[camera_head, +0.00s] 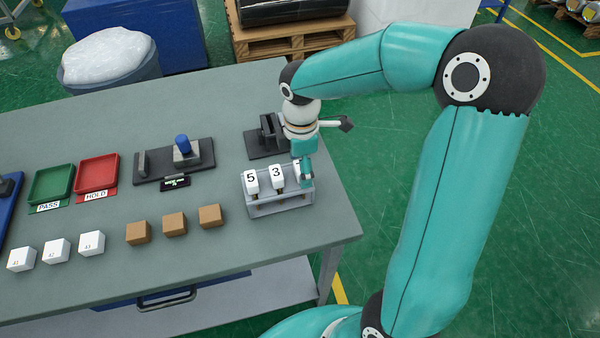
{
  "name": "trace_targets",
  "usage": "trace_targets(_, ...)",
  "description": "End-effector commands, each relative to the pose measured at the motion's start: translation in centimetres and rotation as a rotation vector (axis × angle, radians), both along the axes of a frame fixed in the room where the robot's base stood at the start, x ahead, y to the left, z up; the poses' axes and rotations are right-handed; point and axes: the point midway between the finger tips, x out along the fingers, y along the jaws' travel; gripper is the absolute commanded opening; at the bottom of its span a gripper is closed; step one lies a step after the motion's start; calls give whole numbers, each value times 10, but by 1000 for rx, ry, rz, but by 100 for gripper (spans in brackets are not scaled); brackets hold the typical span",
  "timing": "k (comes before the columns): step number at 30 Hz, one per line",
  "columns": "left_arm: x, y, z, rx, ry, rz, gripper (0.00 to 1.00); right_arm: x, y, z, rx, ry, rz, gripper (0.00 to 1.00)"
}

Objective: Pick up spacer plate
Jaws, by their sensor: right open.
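White spacer plates marked 5 (251,182) and 3 (277,177) stand upright in a grey rack (283,207) near the table's right end. A third white plate (298,168) stands at the rack's right end, mostly hidden behind my right gripper, so its number cannot be read. My right gripper (306,179) points down at this third plate and is open. Whether its fingers touch the plate cannot be told. My left gripper is not in view.
A black stand (266,138) is close behind the rack. Three brown blocks (175,224) and three white cubes (56,250) line the front. Green (52,184) and red (97,176) trays and a dark fixture (172,163) lie left. The table's right edge is close.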

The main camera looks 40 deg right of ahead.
Motion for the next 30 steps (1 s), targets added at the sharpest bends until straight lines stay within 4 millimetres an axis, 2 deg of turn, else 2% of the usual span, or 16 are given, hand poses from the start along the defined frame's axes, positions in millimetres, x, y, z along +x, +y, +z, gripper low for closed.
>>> trace_targets(3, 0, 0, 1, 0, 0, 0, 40, 0, 0, -8, 0, 0, 0, 77)
trace_targets(10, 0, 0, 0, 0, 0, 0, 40, 0, 0, -9, 0, -1, 0, 75)
trace_targets(23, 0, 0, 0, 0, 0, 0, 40, 0, 0, -9, -1, -2, 0, 4)
trace_targets(30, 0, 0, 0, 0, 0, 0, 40, 1, 0, -8, -1, -3, 0, 3)
